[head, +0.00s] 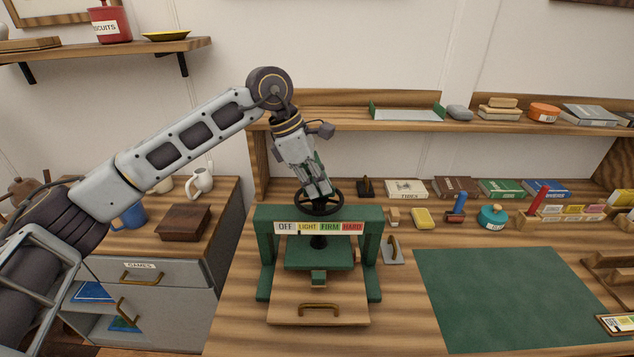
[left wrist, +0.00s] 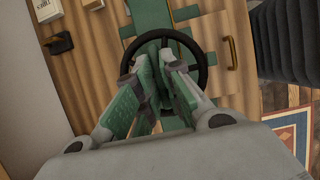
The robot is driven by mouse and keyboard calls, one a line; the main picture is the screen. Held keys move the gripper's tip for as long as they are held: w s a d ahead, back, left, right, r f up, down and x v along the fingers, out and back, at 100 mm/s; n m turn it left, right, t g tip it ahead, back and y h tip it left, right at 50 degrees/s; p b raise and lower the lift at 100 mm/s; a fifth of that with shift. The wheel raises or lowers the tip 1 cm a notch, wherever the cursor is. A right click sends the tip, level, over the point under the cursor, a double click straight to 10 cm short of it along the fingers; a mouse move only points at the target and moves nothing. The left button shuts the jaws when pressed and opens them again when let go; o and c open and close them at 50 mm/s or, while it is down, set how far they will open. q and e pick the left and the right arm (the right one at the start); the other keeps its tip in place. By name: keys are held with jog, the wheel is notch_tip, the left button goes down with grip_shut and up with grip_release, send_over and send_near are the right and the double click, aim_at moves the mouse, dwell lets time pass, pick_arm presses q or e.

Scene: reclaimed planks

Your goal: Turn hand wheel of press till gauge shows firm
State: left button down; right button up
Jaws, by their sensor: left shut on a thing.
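The green press (head: 263,245) stands on the plank bench with its black hand wheel (head: 297,202) on top. The wheel's rim also shows in the left wrist view (left wrist: 204,68). The gauge strip (head: 319,227) reads OFF, LIGHT, FIRM, HARD; a small dark mark sits near the border of OFF and LIGHT. My left gripper (head: 322,188) comes down from above and is shut on the hand wheel. In the left wrist view its green-padded fingers (left wrist: 160,62) hide the wheel's middle. The green plate (head: 319,256) hangs below the crossbeam. My right gripper is out of view.
A green mat (head: 500,298) lies bare to the right of the press. A grey plate with a handle (head: 393,250), a yellow block (head: 423,218) and a teal round container (head: 492,217) stand nearby. A shelf (head: 350,124) runs behind. A cabinet with mugs is at left.

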pick_arm(q)
jog(key=shift+w+r+m+g, duration=0.1)
jog(key=shift+m+g, duration=0.3)
jog(key=shift+m, duration=0.6)
jog(key=shift+m+p, duration=0.35)
jog(key=shift+m, duration=0.55)
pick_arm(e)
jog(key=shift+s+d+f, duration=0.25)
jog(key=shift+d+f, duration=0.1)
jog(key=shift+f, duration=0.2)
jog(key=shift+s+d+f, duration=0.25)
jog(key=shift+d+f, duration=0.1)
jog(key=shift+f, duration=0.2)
pick_arm(q)
jog(key=shift+g, duration=0.3)
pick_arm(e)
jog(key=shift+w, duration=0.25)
pick_arm(q)
jog(key=c, duration=1.5)
grip_release()
jog(key=shift+c, duration=0.2)
jog(key=v, duration=1.1)
jog(key=shift+r, duration=0.45)
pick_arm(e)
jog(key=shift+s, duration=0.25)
